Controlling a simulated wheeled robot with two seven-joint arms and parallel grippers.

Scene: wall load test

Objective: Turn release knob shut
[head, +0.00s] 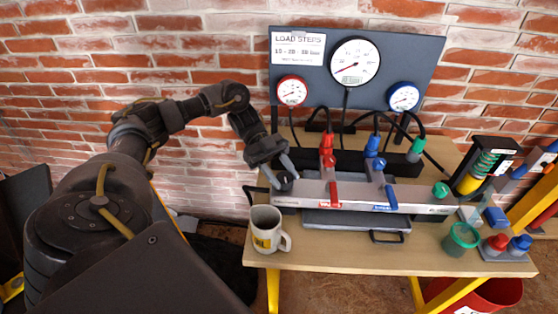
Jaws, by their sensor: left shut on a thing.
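My left gripper (284,172) reaches in from the left and is shut on a dark knob (283,183) at the left end of the grey manifold block (360,195). This looks like the release knob; the label below it is too small to read. The gripper covers part of the knob, so how far it is turned cannot be told. My right gripper is not in view.
A grey mug (264,230) stands just in front of the knob. Red (333,193) and blue (391,197) levers sit along the block. A gauge panel (420,60) rises behind. A green cup (460,239) stands at the right.

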